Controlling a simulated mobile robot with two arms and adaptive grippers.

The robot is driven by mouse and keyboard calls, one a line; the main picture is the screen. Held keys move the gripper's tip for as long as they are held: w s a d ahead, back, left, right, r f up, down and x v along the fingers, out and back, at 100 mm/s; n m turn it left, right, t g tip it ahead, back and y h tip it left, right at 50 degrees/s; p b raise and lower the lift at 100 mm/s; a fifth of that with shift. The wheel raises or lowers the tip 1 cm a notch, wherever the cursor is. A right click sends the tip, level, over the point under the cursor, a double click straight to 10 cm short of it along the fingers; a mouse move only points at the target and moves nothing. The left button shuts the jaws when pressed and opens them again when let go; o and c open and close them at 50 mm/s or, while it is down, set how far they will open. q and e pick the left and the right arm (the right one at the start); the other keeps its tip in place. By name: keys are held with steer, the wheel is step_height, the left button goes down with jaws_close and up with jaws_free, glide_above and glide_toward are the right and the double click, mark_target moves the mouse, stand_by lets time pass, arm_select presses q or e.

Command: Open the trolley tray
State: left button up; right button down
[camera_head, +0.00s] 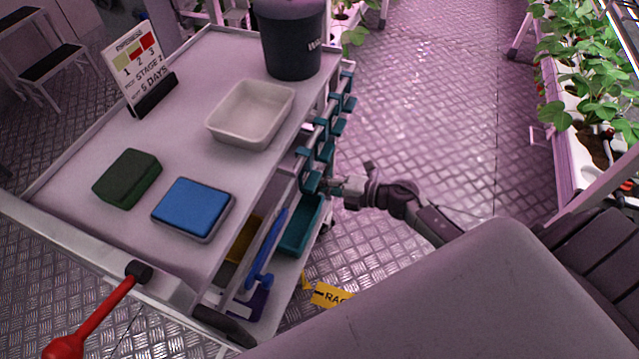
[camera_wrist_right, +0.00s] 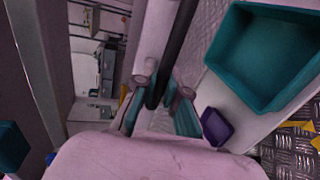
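The trolley (camera_head: 90,150) stands at the left in the head view. Several small teal trays line its right side under the top; the nearest trolley tray (camera_head: 311,183) is at the front of this row. My right gripper (camera_head: 333,186) is just right of that tray, level with its front; I cannot tell whether they touch. In the right wrist view, the two fingers (camera_wrist_right: 163,88) stand apart on either side of a dark bar (camera_wrist_right: 176,45), with no clear grip on it. My left gripper is not in view.
A larger teal bin (camera_head: 300,232) sits on the lower shelf and shows in the wrist view (camera_wrist_right: 225,42).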

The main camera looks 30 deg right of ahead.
stand_by(0.4)
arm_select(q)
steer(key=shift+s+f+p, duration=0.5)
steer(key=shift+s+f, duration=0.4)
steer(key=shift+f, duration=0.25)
arm_select(e)
steer(key=f+v, duration=0.2)
steer(key=v, duration=0.8)
steer(key=f+v, duration=0.2)
steer(key=v, duration=0.9)
steer(key=shift+s+d+f, duration=0.2)
steer(key=shift+s+d, duration=0.1)
steer(key=shift+s, duration=0.1)
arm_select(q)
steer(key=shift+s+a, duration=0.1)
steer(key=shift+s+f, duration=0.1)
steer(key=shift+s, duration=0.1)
arm_select(e)
steer(key=c, duration=1.2)
jaws_free()
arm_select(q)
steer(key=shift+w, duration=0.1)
arm_select(e)
steer(key=v, duration=1.2)
